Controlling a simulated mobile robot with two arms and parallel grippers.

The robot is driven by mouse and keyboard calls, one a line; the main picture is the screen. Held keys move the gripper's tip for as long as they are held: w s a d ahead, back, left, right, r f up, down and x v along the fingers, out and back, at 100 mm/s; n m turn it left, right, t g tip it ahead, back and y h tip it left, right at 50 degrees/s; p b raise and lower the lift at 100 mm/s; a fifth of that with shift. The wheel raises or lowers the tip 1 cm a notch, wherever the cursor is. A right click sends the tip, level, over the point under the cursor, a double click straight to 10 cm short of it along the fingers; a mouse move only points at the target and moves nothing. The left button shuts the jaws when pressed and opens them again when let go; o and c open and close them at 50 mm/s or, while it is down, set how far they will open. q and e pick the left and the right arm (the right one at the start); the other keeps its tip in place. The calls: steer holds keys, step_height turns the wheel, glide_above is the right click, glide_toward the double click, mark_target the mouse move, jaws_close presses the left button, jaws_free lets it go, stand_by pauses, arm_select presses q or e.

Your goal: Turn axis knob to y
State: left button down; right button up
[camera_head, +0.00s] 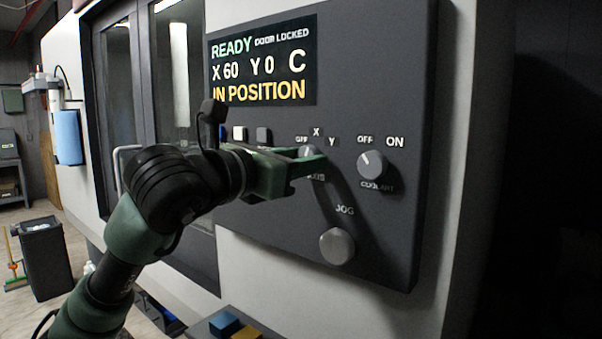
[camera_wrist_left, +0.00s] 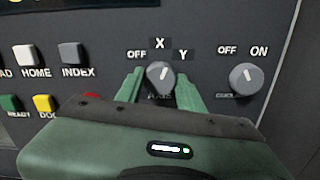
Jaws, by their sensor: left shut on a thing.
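The axis knob (camera_head: 307,151) is a small grey dial on the dark control panel, with OFF, X and Y printed around it. In the left wrist view the knob (camera_wrist_left: 160,76) sits between my two green fingers, its pale pointer mark up toward X, perhaps leaning slightly right. My left gripper (camera_head: 309,163) reaches in from the left and is shut on the knob; its fingers (camera_wrist_left: 161,88) also show in the left wrist view. The fingers partly hide the knob and the AXIS label. My right gripper is not in view.
The coolant knob (camera_head: 372,164) is close to the right. The round jog knob (camera_head: 337,246) is below. Square buttons such as INDEX (camera_wrist_left: 74,54) are to the left. The display (camera_head: 262,66) above reads READY, DOOR LOCKED, X 60, Y 0, C, IN POSITION.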

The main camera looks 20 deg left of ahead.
arm_select(q)
steer(key=shift+m+b, duration=1.5)
steer(key=shift+m, duration=1.4)
steer(key=c, duration=0.9)
jaws_free()
steer(key=b+v, duration=0.2)
steer(key=v, duration=0.6)
